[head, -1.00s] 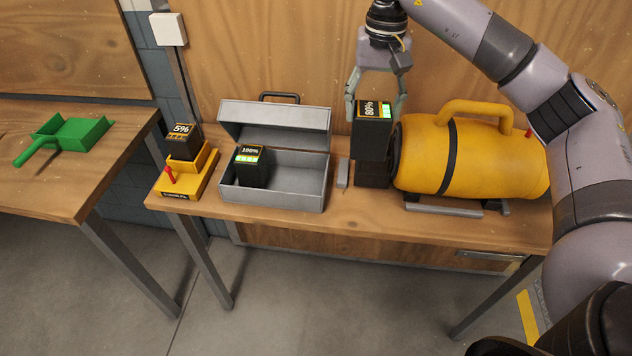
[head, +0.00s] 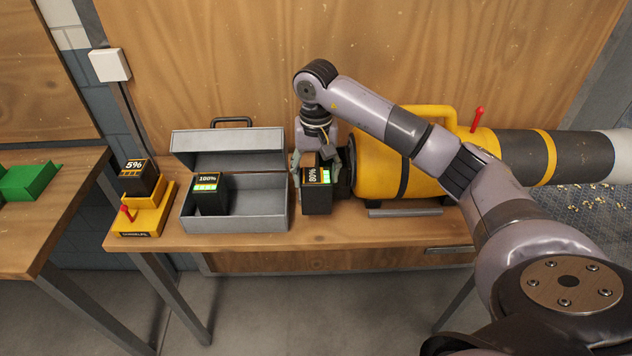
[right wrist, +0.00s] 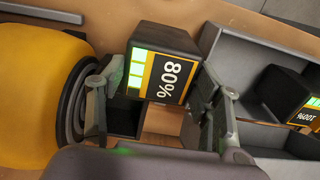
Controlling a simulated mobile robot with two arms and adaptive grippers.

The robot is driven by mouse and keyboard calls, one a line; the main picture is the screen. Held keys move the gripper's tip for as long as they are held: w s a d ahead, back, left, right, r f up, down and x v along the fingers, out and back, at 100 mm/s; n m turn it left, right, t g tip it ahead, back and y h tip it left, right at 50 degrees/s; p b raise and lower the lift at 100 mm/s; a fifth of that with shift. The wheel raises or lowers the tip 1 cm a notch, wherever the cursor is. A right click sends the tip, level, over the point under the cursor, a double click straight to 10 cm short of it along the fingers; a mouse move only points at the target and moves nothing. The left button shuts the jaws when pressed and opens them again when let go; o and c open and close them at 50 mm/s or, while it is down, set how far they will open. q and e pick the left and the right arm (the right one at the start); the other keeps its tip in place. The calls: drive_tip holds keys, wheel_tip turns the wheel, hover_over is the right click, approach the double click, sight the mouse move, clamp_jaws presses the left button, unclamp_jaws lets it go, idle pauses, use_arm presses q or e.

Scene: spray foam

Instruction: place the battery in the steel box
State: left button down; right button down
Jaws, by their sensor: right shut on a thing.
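My right gripper (head: 318,172) is shut on a black battery (head: 317,201) marked 80%. It holds this battery upright just right of the steel box, in front of the yellow machine's left end; I cannot tell if it touches the table. In the right wrist view the 80% battery (right wrist: 165,62) sits between the fingers. The open grey steel box (head: 248,222) has its lid tilted back. A black battery marked 100% (head: 209,200) stands in its left part; the right part is empty. A 5% battery (head: 138,178) sits on the yellow charger (head: 145,214). My left gripper is not in view.
The box's handled lid stands at the back.

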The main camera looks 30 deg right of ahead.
wheel_tip(320, 180, down, 3)
drive_tip(key=shift+p, duration=0.4)
drive_tip(key=shift+f, duration=0.4)
drive_tip(key=shift+f, duration=0.15)
drive_tip(key=shift+c, duration=2.4)
unclamp_jaws()
